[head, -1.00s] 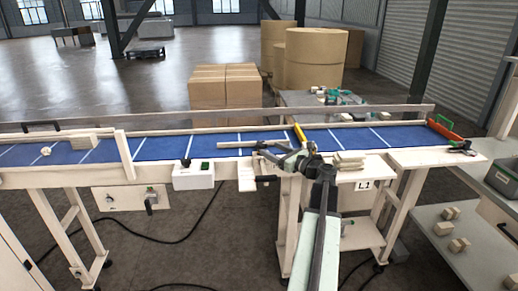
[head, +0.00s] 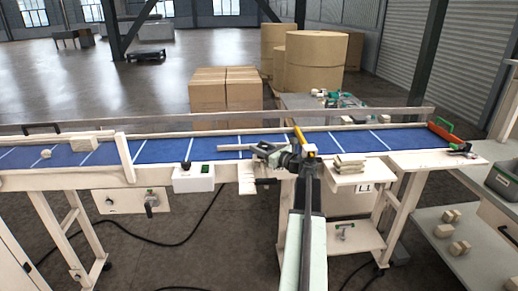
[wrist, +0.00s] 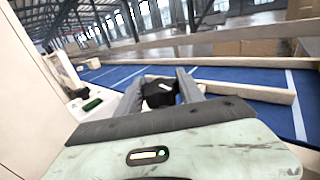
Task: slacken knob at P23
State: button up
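A black knob (wrist: 158,94) with a pale mark on it shows between my gripper's fingers in the wrist view, near the belt's front rail. My gripper (wrist: 160,76) has its two grey fingers apart, one on each side of this knob; I see no clear grip on it. In the head view my gripper (head: 264,151) is over the front edge of the blue belt, pointing left, and the arm hides much of that spot. No P23 label is readable. Another black knob (head: 187,164) stands on a white box (head: 194,180) to the left.
The blue belt (head: 160,149) runs across behind my gripper, with a pale strip (head: 236,147) lying on it. A yellow bar (head: 299,134) crosses close to my wrist. Pale blocks (head: 350,162) sit to the right. A control panel (head: 132,200) hangs at lower left.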

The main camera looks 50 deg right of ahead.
jog(key=shift+a, duration=0.1)
jog(key=shift+y, duration=0.4)
jog(key=shift+n+y, duration=0.3)
jog(key=shift+n, duration=0.1)
jog(key=shift+d+n+y, duration=0.2)
jog(key=shift+n+y, duration=0.3)
jog(key=shift+y, duration=0.3)
jog(key=n+g+y, duration=0.1)
jog(key=n+y, duration=0.1)
jog(key=n+g+y, duration=0.1)
jog(key=y, duration=0.2)
jog(key=shift+a+n+y, duration=0.1)
jog(key=shift+n+y, duration=0.2)
jog(key=shift+n, duration=0.1)
jog(key=shift+s+a+n+g+y, duration=0.1)
jog(key=shift+a+n+g+y, duration=0.05)
jog(key=shift+n+g+y, duration=0.55)
jog(key=shift+a+n+g+y, duration=0.1)
jog(key=shift+n+g+y, duration=0.3)
jog(key=shift+y, duration=0.5)
jog(key=shift+a, duration=0.1)
jog(key=o, duration=1.4)
jog(key=shift+f, duration=0.1)
